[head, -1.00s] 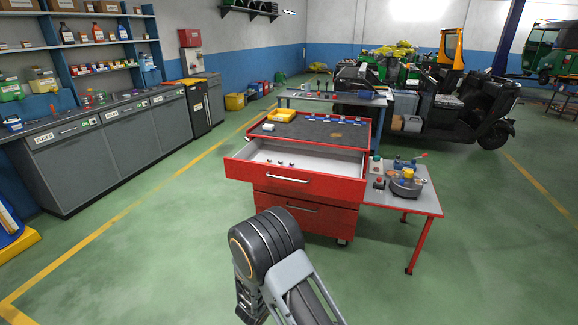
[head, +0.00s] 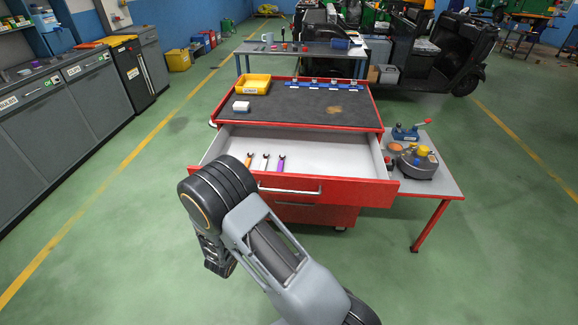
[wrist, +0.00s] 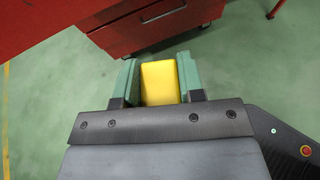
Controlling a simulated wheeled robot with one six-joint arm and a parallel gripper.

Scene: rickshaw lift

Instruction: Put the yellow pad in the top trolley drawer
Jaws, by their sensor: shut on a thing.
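In the wrist view the yellow pad (wrist: 160,83) sits between the two green fingers of my gripper (wrist: 159,82), which is shut on it. The red trolley (head: 300,214) stands ahead in the head view, and its top drawer (head: 330,150) is pulled open. Several wrenches with coloured handles (head: 265,162) lie at the left of the drawer; its middle and right are bare. My gripper is in front of the trolley, with the drawer's red front at the top left of the wrist view. In the head view my own arm hides the gripper and the pad.
The trolley's dark top (head: 300,105) carries a yellow tray (head: 253,84), a small white block (head: 241,106) and a blue rack (head: 325,85). A side table (head: 440,183) with a round grey device (head: 416,165) stands close at right. Green floor is clear at left.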

